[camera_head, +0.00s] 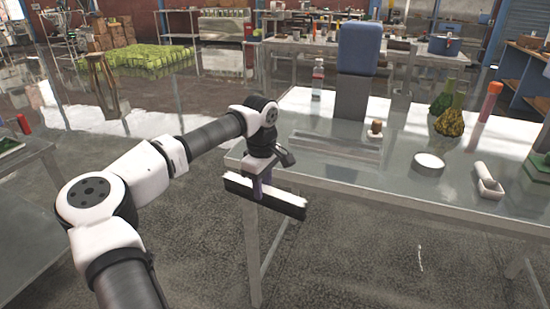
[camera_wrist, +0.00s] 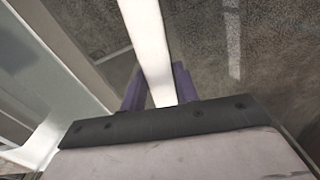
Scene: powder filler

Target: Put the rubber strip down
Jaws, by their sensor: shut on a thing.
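The rubber strip (camera_head: 286,205) is long and straight, with a white top and a dark side, in the head view. My gripper (camera_head: 262,187) is shut on it near its middle, and the strip is held roughly level. It hangs in front of the near left corner of the metal table (camera_head: 330,175), with floor showing below it. In the wrist view the strip (camera_wrist: 147,35) shows as a white band running up between the two purple fingers of my gripper (camera_wrist: 158,88). The far side of the grip is hidden.
The table carries a blue-topped machine (camera_head: 357,55), a flat slab (camera_head: 335,147), a bottle (camera_head: 317,80), a corked jar (camera_head: 375,130), a white round dish (camera_head: 429,163), a white scoop-like piece (camera_head: 488,180) and a red-topped tube (camera_head: 490,101). Bare tabletop shows between slab and dish.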

